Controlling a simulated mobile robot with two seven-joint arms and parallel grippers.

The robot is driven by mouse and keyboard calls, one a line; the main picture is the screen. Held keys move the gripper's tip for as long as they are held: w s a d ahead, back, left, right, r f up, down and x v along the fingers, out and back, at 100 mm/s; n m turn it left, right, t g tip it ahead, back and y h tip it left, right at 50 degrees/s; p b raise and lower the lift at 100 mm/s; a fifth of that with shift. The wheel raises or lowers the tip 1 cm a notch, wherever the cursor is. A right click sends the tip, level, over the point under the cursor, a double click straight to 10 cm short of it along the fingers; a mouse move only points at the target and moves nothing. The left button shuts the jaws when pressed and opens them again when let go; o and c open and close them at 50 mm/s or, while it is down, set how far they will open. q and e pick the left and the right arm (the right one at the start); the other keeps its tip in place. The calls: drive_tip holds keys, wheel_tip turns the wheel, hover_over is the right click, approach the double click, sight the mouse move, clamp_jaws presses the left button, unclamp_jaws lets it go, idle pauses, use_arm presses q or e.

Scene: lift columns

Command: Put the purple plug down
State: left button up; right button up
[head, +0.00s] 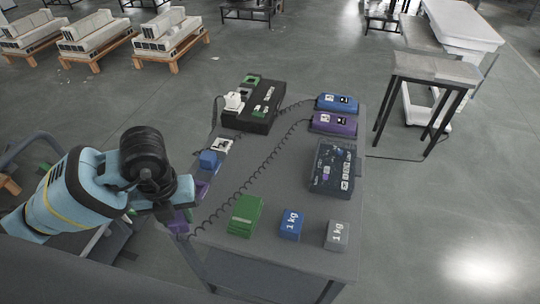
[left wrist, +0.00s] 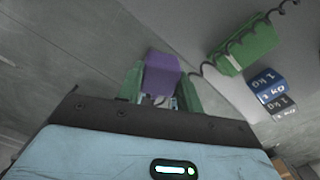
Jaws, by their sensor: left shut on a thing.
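My left gripper (head: 180,220) reaches in from the left at the near left edge of the grey table (head: 275,205). In the left wrist view its green fingers (left wrist: 160,92) are shut on the purple plug (left wrist: 162,72). In the head view the plug is mostly hidden by the gripper. Its dark coiled cord (head: 243,187) runs across the table to a purple device (head: 334,123) at the back right. A small purple piece (head: 202,190) shows on the table's left edge just beyond the gripper, partly hidden. My right gripper is not in view.
A blue plug (head: 208,160) sits at the table's left edge. A black box (head: 254,106), a blue device (head: 338,102) and a dark panel box (head: 335,168) stand farther back or right. A green block (head: 245,215), blue weight (head: 290,225) and grey weight (head: 338,235) line the front. The table's middle is clear except for cords.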

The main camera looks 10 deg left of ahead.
use_arm(q)
drive_tip(key=m, duration=0.4)
drive_tip(key=shift+w+d+r, duration=0.3)
drive_tip(key=shift+d, duration=0.1)
drive_tip(key=w+d+r+n, duration=0.1)
drive_tip(key=d+r+n, duration=0.1)
drive_tip(key=n, duration=1.5)
drive_tip(key=w+d+r+n, duration=0.2)
drive_tip(key=n, duration=1.6)
drive_tip(key=shift+a+r, duration=0.1)
drive_tip(key=shift+a, duration=0.1)
